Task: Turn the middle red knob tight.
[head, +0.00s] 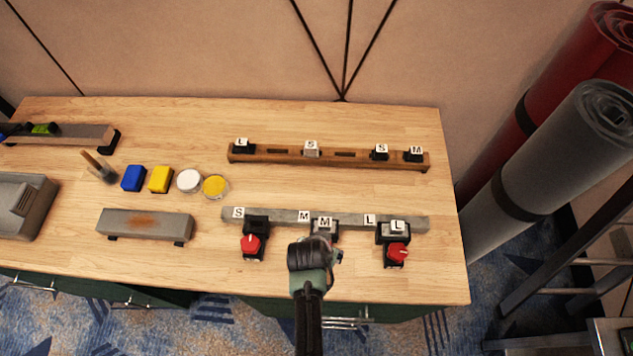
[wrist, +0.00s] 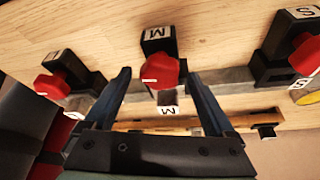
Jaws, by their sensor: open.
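The middle red knob (wrist: 163,75) sits on a black clamp marked M (wrist: 157,42), with a white line on its face. In the head view my gripper (head: 312,256) hides this knob; only the clamp's top (head: 324,228) shows behind it. In the wrist view my gripper (wrist: 157,76) is open, with one dark blue finger on each side of the knob. Gaps show between the fingers and the knob. I cannot tell the depth between them exactly. Nothing is held.
Clamps with red knobs stand left (head: 251,244) and right (head: 397,252) on the same grey bar (head: 280,215). A wooden rail (head: 275,155) with labelled blocks lies behind. A rusty grey block (head: 145,224), coloured blocks and round tins are left. The table's front edge is near.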

